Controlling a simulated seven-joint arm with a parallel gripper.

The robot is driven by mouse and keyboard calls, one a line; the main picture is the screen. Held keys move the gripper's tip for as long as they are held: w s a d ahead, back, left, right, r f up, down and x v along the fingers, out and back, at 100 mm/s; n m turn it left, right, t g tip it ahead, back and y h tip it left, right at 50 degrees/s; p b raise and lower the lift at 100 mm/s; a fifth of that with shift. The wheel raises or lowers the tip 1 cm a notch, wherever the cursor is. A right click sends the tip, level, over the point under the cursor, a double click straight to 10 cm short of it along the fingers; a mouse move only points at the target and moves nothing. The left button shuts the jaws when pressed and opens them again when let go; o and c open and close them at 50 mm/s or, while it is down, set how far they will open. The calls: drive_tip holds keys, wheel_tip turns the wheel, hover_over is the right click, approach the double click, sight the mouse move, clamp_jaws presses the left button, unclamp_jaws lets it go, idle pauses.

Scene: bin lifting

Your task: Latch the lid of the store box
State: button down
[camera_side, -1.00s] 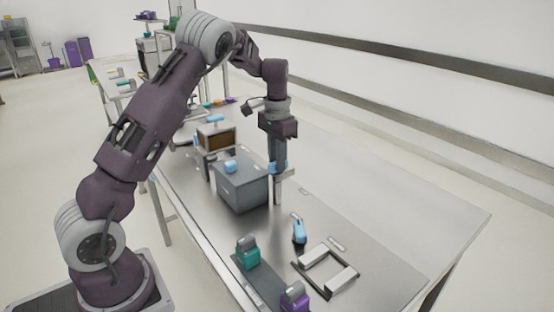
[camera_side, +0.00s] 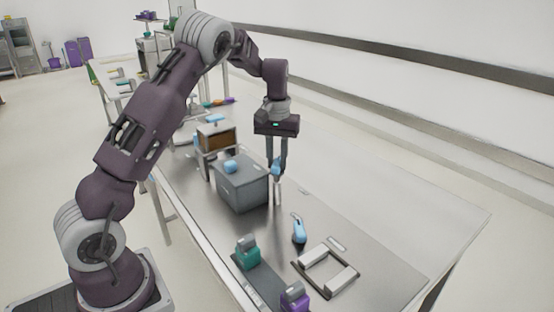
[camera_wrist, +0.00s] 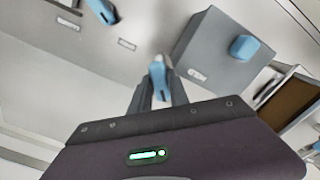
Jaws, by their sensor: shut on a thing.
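The store box (camera_side: 240,190) is a grey box with a flat lid that looks shut and a blue knob (camera_side: 231,166) on top. It also shows at the right of the wrist view (camera_wrist: 205,50). My gripper (camera_side: 277,170) is upright just right of the box. It is shut on a blue handle (camera_wrist: 158,78), which seems to top a thin grey post (camera_side: 277,193) beside the box. Whether this part touches the lid cannot be told. The fingers hide part of the handle.
A brown-fronted cabinet (camera_side: 217,140) stands behind the box. In front are a blue upright piece (camera_side: 299,230), a grey frame (camera_side: 326,270), a teal block (camera_side: 247,253) and a purple block (camera_side: 294,297). The table's right side is clear.

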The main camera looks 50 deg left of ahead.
sight(277, 161)
drive_tip(key=n, duration=0.5)
drive_tip(key=shift+n, duration=2.4)
drive_tip(key=c, duration=1.2)
unclamp_jaws()
drive_tip(key=shift+c, duration=0.2)
wheel_tip(277, 161, up, 7)
drive_tip(key=shift+r, duration=0.1)
